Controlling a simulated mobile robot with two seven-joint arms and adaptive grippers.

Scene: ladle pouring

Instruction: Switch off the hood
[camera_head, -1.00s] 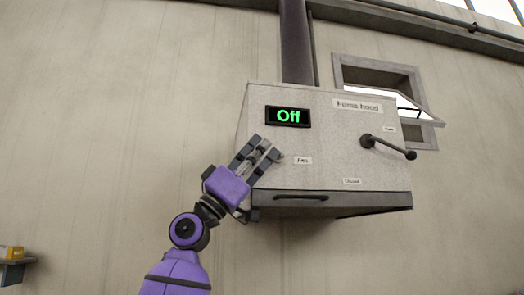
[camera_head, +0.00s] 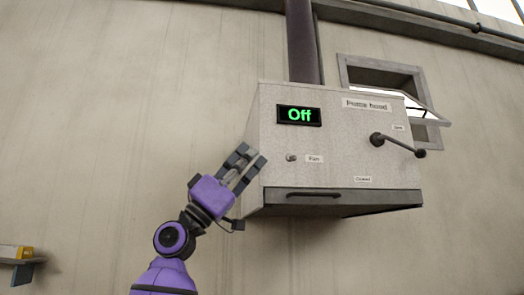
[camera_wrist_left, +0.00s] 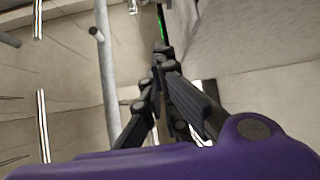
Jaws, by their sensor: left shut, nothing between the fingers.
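The fume hood (camera_head: 335,150) is a grey box on the wall. A small switch knob (camera_head: 291,158) sits beside the "Fan" label, below the display. My left gripper (camera_head: 251,157) is shut and empty, to the left of the knob and apart from it, by the hood's left edge. In the left wrist view my gripper fingers (camera_wrist_left: 162,55) are together, with the hood's grey face (camera_wrist_left: 240,35) to their right and a sliver of the green display (camera_wrist_left: 161,22) beyond. My right gripper is not in view.
A lever handle (camera_head: 398,145) sticks out of the hood's right side. A dark handle bar (camera_head: 313,194) runs along the hood's lower front. A duct (camera_head: 302,45) rises above, and an open window (camera_head: 395,85) is behind.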

